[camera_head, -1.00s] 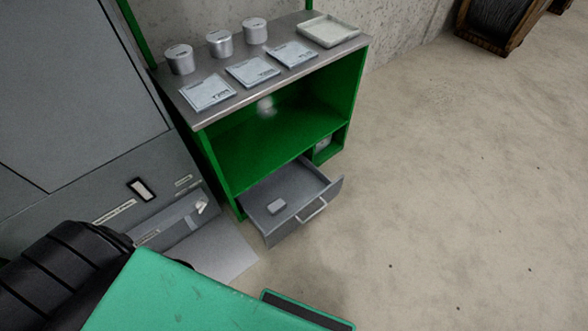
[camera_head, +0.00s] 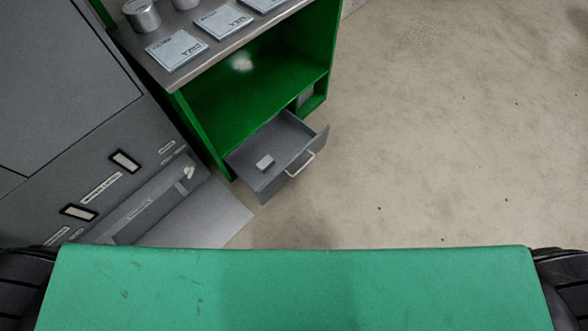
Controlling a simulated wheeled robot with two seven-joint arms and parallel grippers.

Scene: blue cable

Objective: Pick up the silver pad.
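A small light silver pad (camera_head: 265,162) lies on the floor of an open grey drawer (camera_head: 290,172). The drawer is pulled out from the lower part of a green workbench (camera_head: 215,112), and its handle faces right and toward me. Neither of my grippers shows in the head view, so nothing of their fingers can be seen near the pad.
On the metal benchtop (camera_head: 145,48) are labelled flat packs (camera_head: 177,50) and metal cans (camera_head: 141,14). A grey cabinet (camera_head: 70,110) stands at the left, with a grey sheet (camera_head: 198,218) on the floor beside it. The concrete floor (camera_head: 430,150) at the right is clear. My green body fills the bottom.

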